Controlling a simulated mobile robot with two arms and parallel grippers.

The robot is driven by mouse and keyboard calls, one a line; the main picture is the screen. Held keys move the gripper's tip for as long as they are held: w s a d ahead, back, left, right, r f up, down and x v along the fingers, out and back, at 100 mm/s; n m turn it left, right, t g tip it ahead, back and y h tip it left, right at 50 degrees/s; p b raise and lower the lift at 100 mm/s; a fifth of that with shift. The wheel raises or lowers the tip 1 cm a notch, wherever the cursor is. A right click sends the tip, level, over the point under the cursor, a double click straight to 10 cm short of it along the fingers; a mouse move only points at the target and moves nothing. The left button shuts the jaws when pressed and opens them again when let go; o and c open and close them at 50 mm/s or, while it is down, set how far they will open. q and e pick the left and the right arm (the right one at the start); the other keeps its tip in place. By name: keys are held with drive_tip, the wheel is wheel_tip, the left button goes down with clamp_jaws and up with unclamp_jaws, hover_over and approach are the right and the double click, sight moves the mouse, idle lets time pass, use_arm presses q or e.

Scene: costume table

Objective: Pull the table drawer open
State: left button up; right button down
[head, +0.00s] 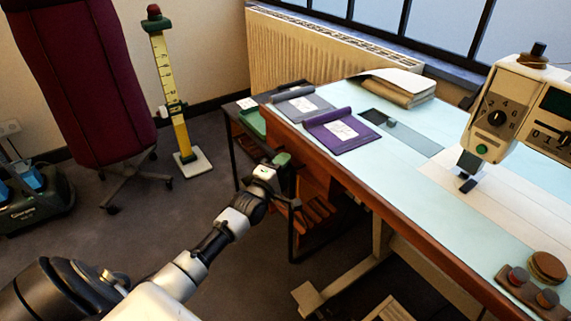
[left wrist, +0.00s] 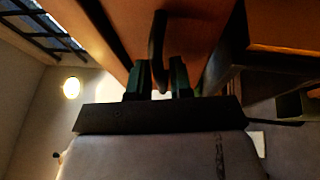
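The worktable (head: 390,200) has a pale blue top and a brown wooden edge. In the left wrist view a smooth orange-brown wooden front (left wrist: 197,25) fills the upper middle, with a dark upright handle (left wrist: 158,45) on it. My left gripper (left wrist: 160,80) has its two dark fingers on either side of the handle's lower end. Whether they press on it cannot be told. In the head view my left gripper (head: 286,180) is at the wooden front under the table's left end, and it hides part of that front. My right gripper is not in view.
A purple folder (head: 340,131), a grey folder (head: 302,104) and a sewing machine (head: 510,105) are on the table. A dark-framed side unit (head: 238,150) stands beside its left end. Floor between is clear.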

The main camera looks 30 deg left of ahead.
use_arm(q)
drive_tip(key=shift+w, duration=0.4)
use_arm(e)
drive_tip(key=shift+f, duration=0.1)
use_arm(q)
drive_tip(key=shift+c, duration=0.3)
clamp_jaws()
drive_tip(key=shift+s, duration=0.15)
